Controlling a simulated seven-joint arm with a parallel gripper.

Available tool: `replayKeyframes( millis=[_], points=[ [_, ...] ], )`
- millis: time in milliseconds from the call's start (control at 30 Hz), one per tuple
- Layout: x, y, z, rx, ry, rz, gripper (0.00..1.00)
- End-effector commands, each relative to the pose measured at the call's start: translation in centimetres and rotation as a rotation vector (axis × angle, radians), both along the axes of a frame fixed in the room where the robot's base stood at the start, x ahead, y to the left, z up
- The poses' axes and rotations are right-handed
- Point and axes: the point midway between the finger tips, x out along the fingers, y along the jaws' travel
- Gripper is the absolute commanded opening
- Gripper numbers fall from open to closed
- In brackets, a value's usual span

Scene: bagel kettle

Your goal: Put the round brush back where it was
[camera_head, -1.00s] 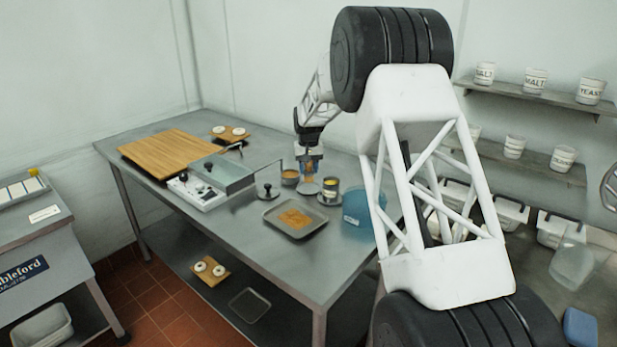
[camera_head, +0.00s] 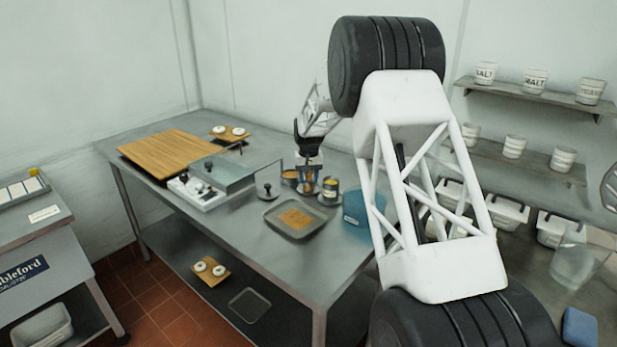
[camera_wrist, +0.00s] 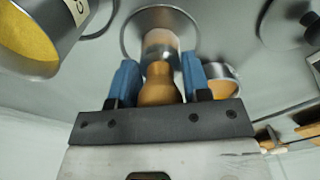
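The round brush (camera_wrist: 158,86) has a bulbous wooden handle and a pale metal collar. It is between the blue fingers of my gripper (camera_wrist: 160,75) in the wrist view, with the fingers close against both sides. My gripper (camera_head: 309,163) is low over the back right of the steel table, shut on the brush, which points downward. The brush head is over a small round grey dish (camera_wrist: 130,38), which also shows in the head view (camera_head: 309,194). I cannot tell whether the bristles touch it.
A tin of yellow contents (camera_wrist: 30,45) stands close beside the brush, and a container of orange contents (camera_wrist: 222,76) on the other side. A tray (camera_head: 268,217), a blue tub (camera_head: 355,207) and a black-knobbed tool (camera_head: 267,190) are nearby. The table's front (camera_head: 310,265) is clear.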

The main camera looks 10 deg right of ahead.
Motion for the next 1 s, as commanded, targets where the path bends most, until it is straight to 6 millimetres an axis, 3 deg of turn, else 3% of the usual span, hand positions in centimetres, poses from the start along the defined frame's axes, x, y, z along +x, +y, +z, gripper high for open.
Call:
replayKeyframes(
  millis=[33,133,167,633,1000],
  points=[
    [0.0,0.0,0.0,0.000,0.000,0.000,0.51],
    [0.0,0.0,0.1,0.000,-0.001,0.000,0.67],
    [0.0,0.0,0.0,0.000,0.000,0.000,0.68],
    [0.0,0.0,0.8,0.000,-0.002,0.000,0.68],
    [0.1,0.0,5.4,0.000,-0.003,0.000,0.68]
  ],
)
